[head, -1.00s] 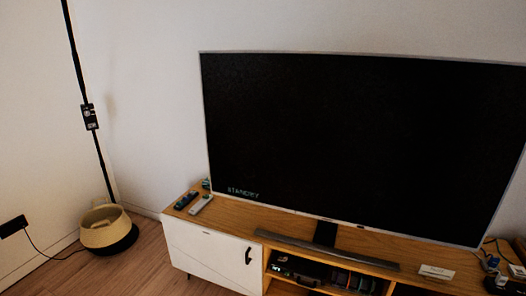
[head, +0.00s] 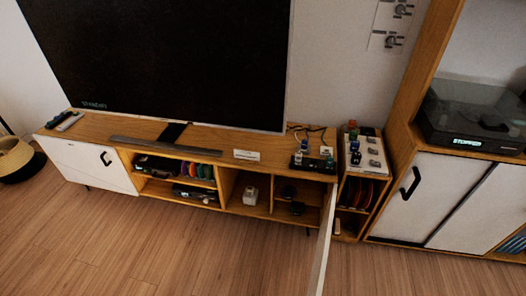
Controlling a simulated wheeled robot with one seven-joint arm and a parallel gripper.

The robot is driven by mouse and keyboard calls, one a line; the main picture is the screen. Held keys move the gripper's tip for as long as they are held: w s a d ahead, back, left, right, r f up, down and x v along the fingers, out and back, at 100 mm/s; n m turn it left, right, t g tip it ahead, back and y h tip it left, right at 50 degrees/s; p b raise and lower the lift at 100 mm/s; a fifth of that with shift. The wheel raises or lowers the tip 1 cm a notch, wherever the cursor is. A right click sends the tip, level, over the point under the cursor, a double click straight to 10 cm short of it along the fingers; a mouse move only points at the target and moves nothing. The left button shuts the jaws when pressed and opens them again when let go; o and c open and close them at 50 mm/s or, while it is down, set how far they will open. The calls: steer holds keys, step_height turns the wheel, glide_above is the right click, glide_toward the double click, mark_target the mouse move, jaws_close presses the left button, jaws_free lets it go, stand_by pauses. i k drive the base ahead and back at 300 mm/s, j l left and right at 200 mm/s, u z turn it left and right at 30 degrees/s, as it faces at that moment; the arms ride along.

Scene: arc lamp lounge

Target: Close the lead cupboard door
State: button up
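A low wooden TV bench (head: 215,133) stands against the wall in the head view. At its right end a white cupboard door (head: 323,240) stands wide open, seen almost edge-on and jutting out towards me over the floor. The open compartment behind it holds small dark items (head: 290,190) that are too small to make out. The door's handle is hidden from this side. The bench's left white door (head: 85,163) is shut and has a black handle. My gripper is not in view.
A narrow shelf unit (head: 349,222) stands just right of the open door. Further right is a cabinet with white sliding doors (head: 405,195) and a turntable (head: 475,115) on top. The wooden floor (head: 190,250) in front of the bench is clear.

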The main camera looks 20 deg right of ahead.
mark_target(324, 265)
steer(key=k+l, duration=0.15)
steer(key=l, duration=0.25)
steer(key=k+l, duration=0.2)
steer(key=l, duration=0.2)
steer(key=k+l+u, duration=0.1)
steer(key=l, duration=0.35)
steer(key=l+u, duration=0.2)
steer(key=l, duration=0.3)
steer(key=k+l+u, duration=0.2)
steer(key=l, duration=0.3)
steer(key=i+l, duration=0.05)
steer(key=i, duration=0.05)
